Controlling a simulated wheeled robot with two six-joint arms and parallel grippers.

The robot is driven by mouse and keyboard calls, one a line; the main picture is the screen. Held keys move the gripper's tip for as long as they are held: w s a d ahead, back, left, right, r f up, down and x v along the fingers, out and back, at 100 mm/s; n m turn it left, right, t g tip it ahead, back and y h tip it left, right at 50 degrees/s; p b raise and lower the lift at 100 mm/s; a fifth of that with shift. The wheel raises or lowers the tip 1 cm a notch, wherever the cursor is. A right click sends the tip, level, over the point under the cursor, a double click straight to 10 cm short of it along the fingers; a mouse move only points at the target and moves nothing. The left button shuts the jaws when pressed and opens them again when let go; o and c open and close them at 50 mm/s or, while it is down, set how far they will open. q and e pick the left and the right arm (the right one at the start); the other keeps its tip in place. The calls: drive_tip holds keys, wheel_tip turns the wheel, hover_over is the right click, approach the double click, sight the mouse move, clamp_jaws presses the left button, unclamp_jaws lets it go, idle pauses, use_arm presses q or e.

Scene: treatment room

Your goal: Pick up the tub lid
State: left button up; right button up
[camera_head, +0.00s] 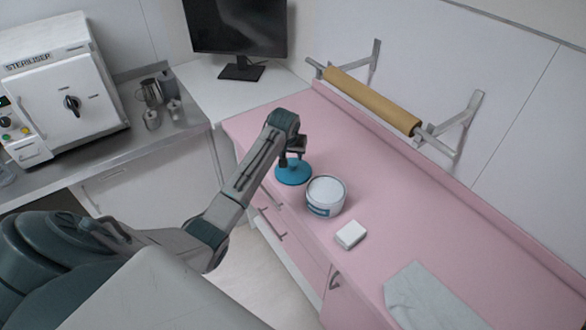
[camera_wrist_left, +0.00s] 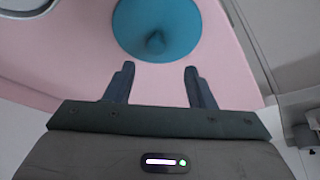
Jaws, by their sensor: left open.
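The tub lid (camera_head: 293,174) is a round blue disc lying on the pink counter, left of the white tub (camera_head: 326,190). In the left wrist view the lid (camera_wrist_left: 180,25) shows at the top middle, with a small blue knob at its centre. My left gripper (camera_head: 292,158) is over the lid and hides part of it in the head view. In the left wrist view its two fingers (camera_wrist_left: 158,69) are apart with nothing between them, and the knob lies beyond the gap. Contact with the lid cannot be told. My right gripper is not in view.
A white block (camera_head: 351,235) and a pale cloth (camera_head: 432,298) lie on the pink counter (camera_head: 400,235). A brown paper roll (camera_head: 372,99) is mounted on the wall behind. A monitor (camera_head: 237,28) and a steriliser (camera_head: 62,95) stand further left. Bare counter lies behind the tub.

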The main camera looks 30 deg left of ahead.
sight(293, 164)
use_arm(q)
drive_tip(key=shift+w+f, duration=0.2)
drive_tip(key=shift+f, duration=0.15)
drive_tip(key=p+x, duration=0.2)
drive_tip(key=x, duration=0.1)
drive_tip(key=shift+s+d+f, duration=0.1)
drive_tip(key=shift+d+f, duration=0.15)
drive_tip(key=shift+d, duration=0.1)
drive_tip(key=shift+f+p, duration=0.35)
drive_tip(key=shift+a+f, duration=0.1)
drive_tip(key=shift+f, duration=0.15)
drive_tip(key=shift+w+f, duration=0.2)
drive_tip(key=c, duration=1)
drive_tip(key=shift+c, duration=0.3)
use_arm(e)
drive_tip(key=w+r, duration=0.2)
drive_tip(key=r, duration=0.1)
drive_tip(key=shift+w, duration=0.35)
